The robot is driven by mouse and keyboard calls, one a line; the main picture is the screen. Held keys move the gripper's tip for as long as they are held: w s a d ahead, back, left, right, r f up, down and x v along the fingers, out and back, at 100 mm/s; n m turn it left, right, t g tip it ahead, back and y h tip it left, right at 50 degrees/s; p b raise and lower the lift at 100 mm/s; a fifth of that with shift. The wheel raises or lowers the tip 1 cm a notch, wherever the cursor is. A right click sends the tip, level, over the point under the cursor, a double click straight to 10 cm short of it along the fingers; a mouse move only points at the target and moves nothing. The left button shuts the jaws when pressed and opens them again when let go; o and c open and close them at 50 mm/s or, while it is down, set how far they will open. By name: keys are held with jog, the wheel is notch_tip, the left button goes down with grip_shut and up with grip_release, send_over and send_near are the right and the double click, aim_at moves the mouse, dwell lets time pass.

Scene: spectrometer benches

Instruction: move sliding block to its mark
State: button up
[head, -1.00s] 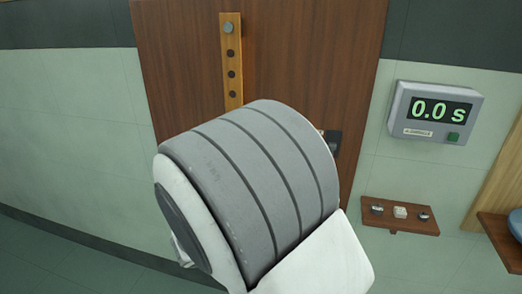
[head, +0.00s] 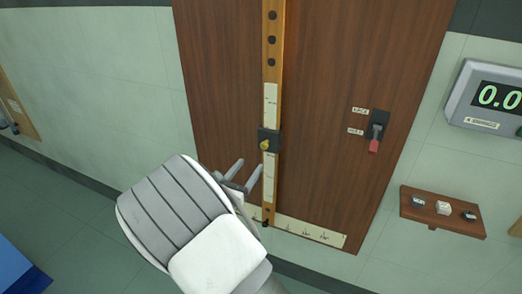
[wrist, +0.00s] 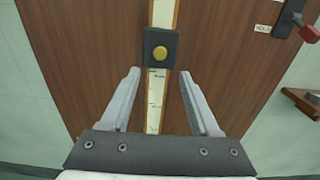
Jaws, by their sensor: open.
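The sliding block (head: 269,142) is a dark square block with a brass knob. It sits on an upright wooden rail (head: 273,60) fixed to a brown board. In the wrist view the block (wrist: 160,48) is straight ahead, just beyond and between my fingertips, with its knob facing me. My gripper (head: 246,172) is open and empty, a little below and left of the block in the head view; my fingers (wrist: 158,76) straddle the line of the rail. Pale scale strips (head: 270,100) run on the rail above and below the block. I cannot make out which line is the mark.
A lever with a red handle (head: 375,140) and two small labels is on the board, right of the rail. A small shelf (head: 443,224) with several small items and a digital timer (head: 490,98) are farther right. A horizontal scale (head: 310,234) crosses the board's bottom.

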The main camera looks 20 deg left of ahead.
aim_at(263, 147)
jog(key=w, duration=0.9)
jog(key=shift+w+d, duration=0.25)
jog(key=shift+d, duration=0.1)
grip_shut()
dwell(0.9)
